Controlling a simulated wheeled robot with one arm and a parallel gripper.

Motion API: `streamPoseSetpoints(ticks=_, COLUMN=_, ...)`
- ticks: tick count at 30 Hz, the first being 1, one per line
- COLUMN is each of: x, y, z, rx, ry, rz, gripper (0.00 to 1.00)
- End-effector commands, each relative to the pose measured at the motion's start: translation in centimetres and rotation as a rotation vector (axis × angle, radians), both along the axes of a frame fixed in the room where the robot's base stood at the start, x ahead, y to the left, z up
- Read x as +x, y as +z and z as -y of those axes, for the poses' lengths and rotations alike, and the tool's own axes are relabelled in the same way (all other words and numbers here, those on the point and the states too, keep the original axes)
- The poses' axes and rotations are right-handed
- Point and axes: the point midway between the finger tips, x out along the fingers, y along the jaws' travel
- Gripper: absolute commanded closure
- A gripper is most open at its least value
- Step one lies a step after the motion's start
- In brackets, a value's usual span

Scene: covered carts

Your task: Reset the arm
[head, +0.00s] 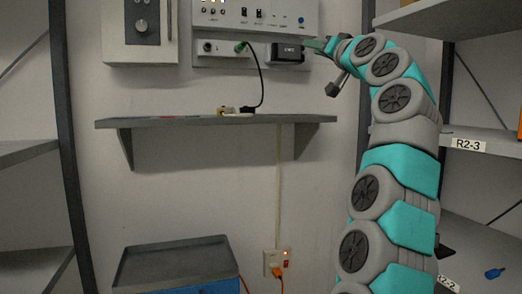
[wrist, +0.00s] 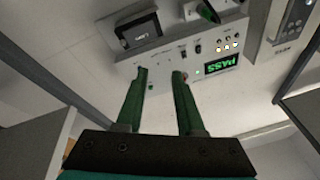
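My arm (head: 395,180) rises on the right side of the head view and bends left at the top. My gripper (head: 316,45) is raised in front of the right end of a white wall panel (head: 260,20). In the wrist view, the two green fingers of my gripper (wrist: 160,78) stand apart with nothing between them. The panel shows tilted beyond them, with a green PASS display (wrist: 221,65), a dark screen and several lit buttons. A green plug (head: 240,47) sits in the panel, with a black cable hanging to the shelf.
A grey wall shelf (head: 215,121) below the panel holds small items. A dark-topped blue cart (head: 175,262) stands lower left. An outlet (head: 277,262) holds an orange plug. Racks stand at left and right; the right one, labelled R2-3 (head: 468,145), is close to my arm.

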Motion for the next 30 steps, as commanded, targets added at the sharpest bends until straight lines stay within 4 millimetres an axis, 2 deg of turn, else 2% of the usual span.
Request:
streamPoseSetpoints(ticks=4, x=0.9, y=-3.7, z=-2.7, rx=-0.041, ry=0.075, rz=-0.146, gripper=0.63)
streamPoseSetpoints(ticks=8, x=0.6, y=-7.4, z=-5.2, rx=-0.088, ry=0.132, rz=-0.270, gripper=0.63)
streamPoseSetpoints(ticks=14, x=-1.6, y=-13.8, z=-8.7, rx=-0.179, ry=0.201, rz=-0.453, gripper=0.63)
streamPoseSetpoints(ticks=17, x=-3.3, y=-17.6, z=-10.1, rx=-0.230, ry=0.228, rz=-0.550, gripper=0.63)
streamPoseSetpoints(ticks=22, x=-7.3, y=-24.6, z=-11.8, rx=-0.325, ry=0.258, rz=-0.717, gripper=0.63)
streamPoseSetpoints(ticks=27, x=-12.4, y=-32.0, z=-12.2, rx=-0.424, ry=0.269, rz=-0.888, gripper=0.63)
streamPoseSetpoints(ticks=30, x=-15.7, y=-36.5, z=-11.7, rx=-0.477, ry=0.264, rz=-0.992, gripper=0.63)
